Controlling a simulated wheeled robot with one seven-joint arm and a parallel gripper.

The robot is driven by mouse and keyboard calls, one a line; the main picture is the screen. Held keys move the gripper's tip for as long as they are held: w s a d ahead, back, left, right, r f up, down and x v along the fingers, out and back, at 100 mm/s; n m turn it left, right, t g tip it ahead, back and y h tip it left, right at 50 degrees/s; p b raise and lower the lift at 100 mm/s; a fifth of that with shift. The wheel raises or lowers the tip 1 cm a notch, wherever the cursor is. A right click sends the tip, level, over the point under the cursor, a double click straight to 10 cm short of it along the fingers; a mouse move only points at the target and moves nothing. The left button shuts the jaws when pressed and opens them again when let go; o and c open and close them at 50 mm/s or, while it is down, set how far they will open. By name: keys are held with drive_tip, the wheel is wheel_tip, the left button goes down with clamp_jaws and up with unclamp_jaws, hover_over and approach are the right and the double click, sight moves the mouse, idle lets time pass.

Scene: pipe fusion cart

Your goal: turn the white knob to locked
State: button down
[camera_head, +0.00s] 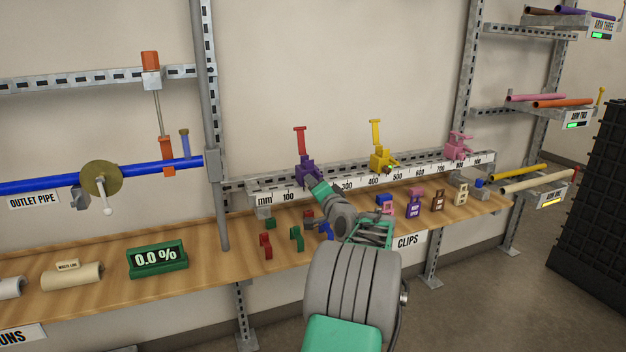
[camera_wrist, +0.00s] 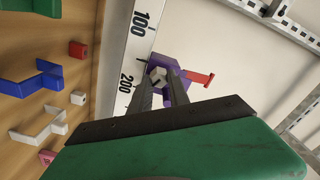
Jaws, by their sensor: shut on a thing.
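The white knob (camera_wrist: 157,75) sits on the front of the purple clamp (camera_wrist: 175,65) in the wrist view. My gripper (camera_wrist: 158,84) is shut on the knob, one finger on each side. In the head view the purple clamp (camera_head: 305,173) stands on the ruler rail near its 100–300 marks, with its red lever (camera_head: 300,140) upright. My green wrist (camera_head: 322,193) reaches up to it and hides the knob and fingertips there. No lock marking is readable on the knob, so its turn position cannot be told.
A yellow clamp (camera_head: 382,158) and a pink clamp (camera_head: 458,146) stand farther right on the rail (camera_head: 415,171). Several coloured clips lie on the wooden shelf (camera_head: 215,266) below, close under my arm. A grey post (camera_head: 208,110) rises to the left.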

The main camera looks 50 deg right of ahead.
drive_tip(key=m+p, duration=0.2)
drive_tip(key=m, duration=0.1)
drive_tip(key=m+p, duration=0.3)
drive_tip(key=m, duration=0.1)
drive_tip(key=m+p, duration=0.3)
drive_tip(key=m, duration=0.1)
drive_tip(key=shift+f, duration=0.3)
drive_tip(key=shift+p, duration=0.3)
drive_tip(key=c, duration=1.5)
unclamp_jaws()
